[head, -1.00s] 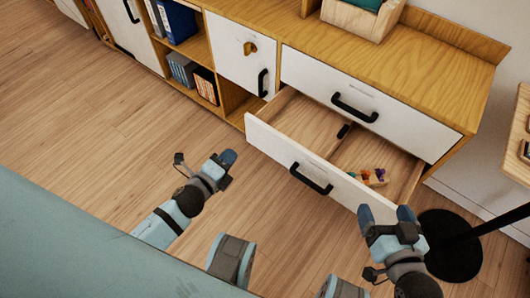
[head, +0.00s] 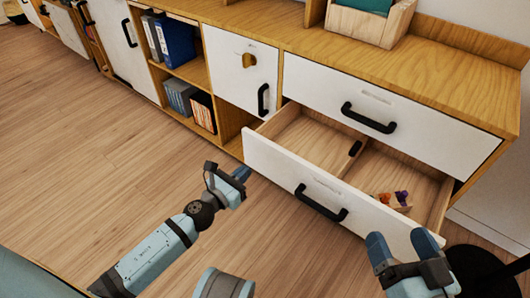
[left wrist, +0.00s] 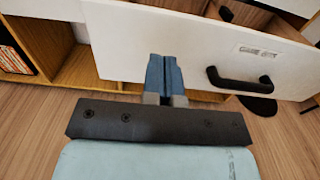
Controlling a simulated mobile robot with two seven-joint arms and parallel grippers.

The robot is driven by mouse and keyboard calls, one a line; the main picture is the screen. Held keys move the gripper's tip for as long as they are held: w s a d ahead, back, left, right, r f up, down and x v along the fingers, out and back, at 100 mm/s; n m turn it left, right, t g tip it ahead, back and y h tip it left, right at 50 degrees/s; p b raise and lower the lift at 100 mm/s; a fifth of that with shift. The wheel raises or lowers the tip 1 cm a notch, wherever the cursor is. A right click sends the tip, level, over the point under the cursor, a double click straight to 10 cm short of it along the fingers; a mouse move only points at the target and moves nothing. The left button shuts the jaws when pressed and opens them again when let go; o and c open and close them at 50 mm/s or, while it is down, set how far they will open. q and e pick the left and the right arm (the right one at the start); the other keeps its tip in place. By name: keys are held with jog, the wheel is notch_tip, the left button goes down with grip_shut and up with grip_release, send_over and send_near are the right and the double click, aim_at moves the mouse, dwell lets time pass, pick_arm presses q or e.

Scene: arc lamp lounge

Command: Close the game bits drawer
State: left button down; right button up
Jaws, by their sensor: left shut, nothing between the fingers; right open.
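The game bits drawer (head: 275,165) is the lower drawer of the wooden cabinet and is pulled out. Its white front has a black handle (head: 320,203). Small colourful pieces (head: 396,199) lie inside at the right. My left gripper (head: 241,174) is shut and empty, close to the left end of the drawer front. In the left wrist view its fingers (left wrist: 165,73) overlap the white front, left of the handle (left wrist: 246,80) and label (left wrist: 258,52); contact cannot be told. My right gripper (head: 402,243) is open and empty, near the front's right end.
A shut drawer (head: 385,100) sits directly above. To the left are a small white door (head: 240,70) and open shelves with binders (head: 174,38). A dark round base (head: 475,270) stands on the floor at the lower right. Wooden floor is clear at left.

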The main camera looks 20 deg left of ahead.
aim_at(270, 148)
pick_arm(q)
jog(key=x, duration=0.9)
jog(key=shift+w+d+f, duration=0.1)
jog(key=shift+w, duration=0.25)
pick_arm(e)
jog(key=shift+f, duration=0.15)
pick_arm(q)
jog(key=shift+w+d, duration=0.15)
jog(key=shift+w, duration=0.4)
jog(key=b+x, duration=0.2)
jog(key=x, duration=1.4)
jog(key=shift+w+b, duration=0.3)
pick_arm(e)
jog(key=shift+w+d+f+n+g, duration=0.15)
jog(key=shift+w+f+g, duration=0.15)
jog(key=shift+w+f, duration=0.3)
jog(key=shift+w+d+f+n+g, duration=0.15)
jog(key=shift+w+f+g, duration=0.15)
jog(key=shift+w+f, duration=0.25)
pick_arm(q)
jog(key=shift+d, duration=0.1)
jog(key=shift+f, duration=0.1)
pick_arm(e)
jog(key=shift+f, duration=0.25)
